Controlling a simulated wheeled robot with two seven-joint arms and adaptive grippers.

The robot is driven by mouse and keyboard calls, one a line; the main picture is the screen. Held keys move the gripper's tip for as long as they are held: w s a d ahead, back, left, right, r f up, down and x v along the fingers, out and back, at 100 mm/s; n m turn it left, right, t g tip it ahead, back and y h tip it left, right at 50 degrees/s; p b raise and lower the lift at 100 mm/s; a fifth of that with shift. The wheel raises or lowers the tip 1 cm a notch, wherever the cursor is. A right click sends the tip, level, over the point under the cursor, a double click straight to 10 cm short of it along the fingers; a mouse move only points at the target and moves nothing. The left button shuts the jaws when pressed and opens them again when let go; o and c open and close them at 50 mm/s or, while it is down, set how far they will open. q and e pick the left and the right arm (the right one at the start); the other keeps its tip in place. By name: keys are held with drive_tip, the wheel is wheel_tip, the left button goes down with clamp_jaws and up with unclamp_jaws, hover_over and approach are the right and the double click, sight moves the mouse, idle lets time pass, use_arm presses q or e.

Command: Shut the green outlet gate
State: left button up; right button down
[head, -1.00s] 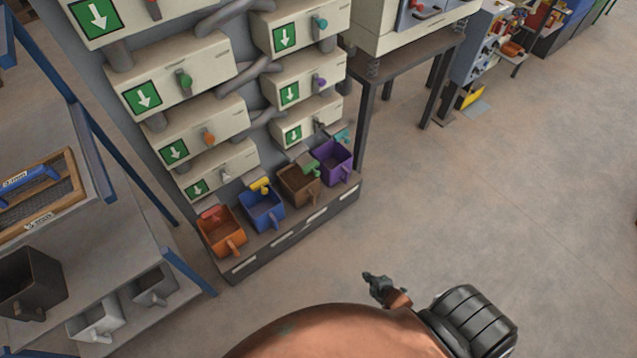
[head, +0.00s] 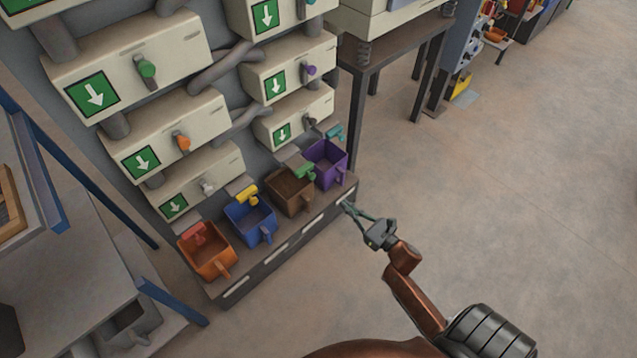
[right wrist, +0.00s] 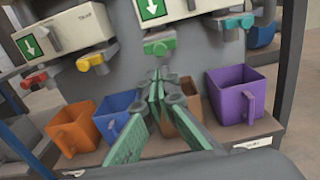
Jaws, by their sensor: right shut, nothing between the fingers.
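The green outlet gate (head: 304,171) is a small green part low on the machine, above the brown bin (head: 290,193). In the right wrist view the green gate (right wrist: 159,44) shows at the top middle, just beyond my fingertips. My right gripper (head: 346,206) is in front of the bin shelf in the head view, to the lower right of the gate. In the right wrist view my right gripper (right wrist: 160,78) is shut and empty, its tips below the gate and apart from it in the picture. My left gripper is not in view.
Yellow (head: 247,194), red (head: 194,234) and teal (head: 334,133) outlet gates sit beside the green one. Orange (head: 207,262), blue (head: 251,222) and purple (head: 327,167) bins share the shelf. A dark table leg (head: 357,130) stands at the right. Floor to the right is clear.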

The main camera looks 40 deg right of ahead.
drive_tip(key=shift+w, duration=0.1)
drive_tip(key=b, duration=0.4)
approach(314, 177)
drive_tip(key=w, duration=0.5)
drive_tip(key=shift+w+a+f, duration=0.1)
drive_tip(key=shift+w+a, duration=0.3)
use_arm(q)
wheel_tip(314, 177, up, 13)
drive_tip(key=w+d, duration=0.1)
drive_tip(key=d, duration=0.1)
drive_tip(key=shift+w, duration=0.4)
use_arm(e)
drive_tip(key=shift+w, duration=0.55)
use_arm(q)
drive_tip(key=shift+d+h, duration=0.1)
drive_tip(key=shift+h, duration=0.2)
